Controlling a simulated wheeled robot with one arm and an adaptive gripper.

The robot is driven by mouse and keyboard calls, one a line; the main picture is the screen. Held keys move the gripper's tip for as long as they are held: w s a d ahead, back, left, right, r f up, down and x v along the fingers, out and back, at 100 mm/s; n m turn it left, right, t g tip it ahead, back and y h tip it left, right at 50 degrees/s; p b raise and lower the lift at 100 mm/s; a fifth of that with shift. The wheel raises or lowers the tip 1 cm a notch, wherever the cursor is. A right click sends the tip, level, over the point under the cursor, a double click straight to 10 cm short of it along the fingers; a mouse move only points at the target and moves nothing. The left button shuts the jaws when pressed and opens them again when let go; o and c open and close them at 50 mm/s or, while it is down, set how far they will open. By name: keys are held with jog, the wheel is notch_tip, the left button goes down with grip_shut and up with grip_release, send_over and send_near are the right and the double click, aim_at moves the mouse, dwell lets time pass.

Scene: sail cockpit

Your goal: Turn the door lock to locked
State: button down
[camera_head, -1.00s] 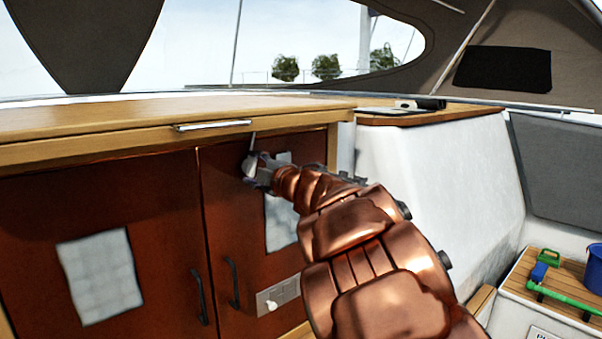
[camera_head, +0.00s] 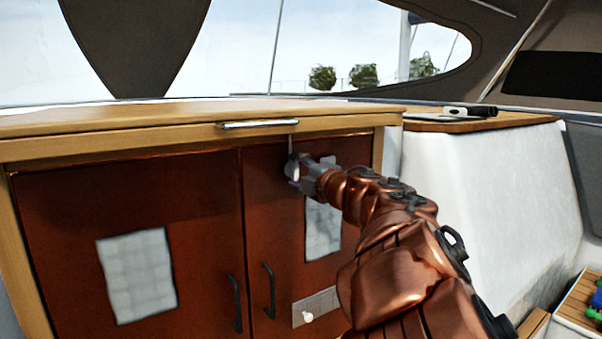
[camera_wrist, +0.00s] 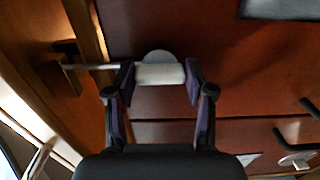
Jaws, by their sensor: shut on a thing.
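The door lock (camera_head: 293,166) is a pale round piece near the top of the right red-brown cabinet door, with a thin rod rising from it toward the wooden frame. In the wrist view, the lock's white cylindrical knob (camera_wrist: 160,75) sits before a round grey plate. Its metal rod (camera_wrist: 92,66) runs left to a dark bracket (camera_wrist: 62,68) on the frame. My gripper (camera_head: 300,174) is at the lock, shut on the knob. In the wrist view, its two fingers (camera_wrist: 159,82) stand at either end of the knob. The head view partly hides the lock behind the gripper.
The two cabinet doors have black handles (camera_head: 269,290) and pale panels (camera_head: 137,276). A wooden counter (camera_head: 90,118) with a metal bar handle (camera_head: 258,125) overhangs them. A metal plate with a white knob (camera_head: 308,316) is low on the right door. A white moulded block stands right.

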jog(key=shift+c, duration=2)
grip_release()
jog(key=v, duration=1.2)
jog(key=shift+a, duration=0.1)
